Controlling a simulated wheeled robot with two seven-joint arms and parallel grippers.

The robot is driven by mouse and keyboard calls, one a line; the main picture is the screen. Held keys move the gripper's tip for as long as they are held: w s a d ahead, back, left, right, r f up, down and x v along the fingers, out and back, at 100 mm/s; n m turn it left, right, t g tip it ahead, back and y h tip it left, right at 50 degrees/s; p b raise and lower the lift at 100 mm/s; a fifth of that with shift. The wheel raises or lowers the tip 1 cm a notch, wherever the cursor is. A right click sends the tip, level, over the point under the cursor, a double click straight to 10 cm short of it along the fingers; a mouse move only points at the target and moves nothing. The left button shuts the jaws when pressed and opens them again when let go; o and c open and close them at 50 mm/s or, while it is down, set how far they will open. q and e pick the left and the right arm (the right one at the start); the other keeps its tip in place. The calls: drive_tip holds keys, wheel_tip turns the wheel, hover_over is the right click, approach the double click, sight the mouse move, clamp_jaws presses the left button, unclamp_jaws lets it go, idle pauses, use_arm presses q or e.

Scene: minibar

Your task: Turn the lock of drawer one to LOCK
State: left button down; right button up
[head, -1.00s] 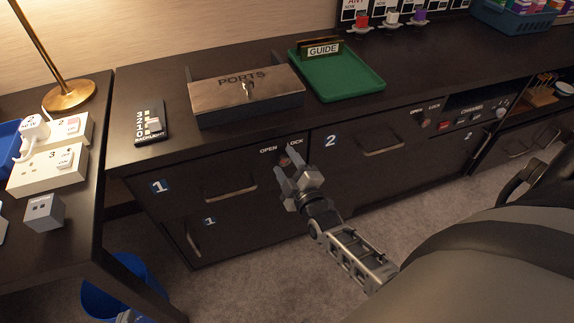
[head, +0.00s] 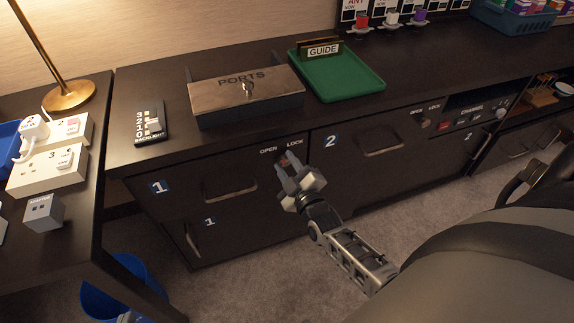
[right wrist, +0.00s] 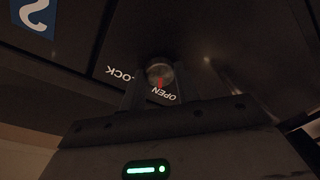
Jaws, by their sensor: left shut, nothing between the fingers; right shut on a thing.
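Drawer one (head: 225,175) is closed in the dark cabinet, with a blue "1" label and a bar handle. Its lock knob (right wrist: 160,73) is a small round metal knob with a red mark, below the "OPEN" and "LOCK" words at the drawer's upper right. In the right wrist view the red mark points toward the lettering, nearer OPEN than LOCK. My right gripper (head: 287,166) is shut on the knob, with one finger on each side; the fingers partly hide it in the head view. My left gripper is not in view.
A ports box (head: 247,100), a backlight panel (head: 150,122) and a green guide tray (head: 340,75) stand on the cabinet top. Drawer two (head: 372,150) is closed, to the right. A side table with sockets (head: 48,170) stands at left.

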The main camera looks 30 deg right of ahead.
drive_tip(key=m, duration=0.4)
drive_tip(key=shift+f+m, duration=0.1)
drive_tip(key=shift+m, duration=0.3)
drive_tip(key=m, duration=0.4)
drive_tip(key=shift+t+h+b, duration=0.3)
drive_tip(key=shift+b, duration=0.05)
drive_tip(key=m, duration=0.3)
drive_tip(key=shift+m+h, duration=0.4)
drive_tip(key=shift+m+b, duration=0.35)
drive_tip(key=shift+m, duration=1.45)
drive_tip(key=shift+h, duration=0.3)
drive_tip(key=o, duration=1)
drive_tip(key=v, duration=1.2)
drive_tip(key=shift+d+p, duration=0.1)
drive_tip(key=shift+p, duration=0.3)
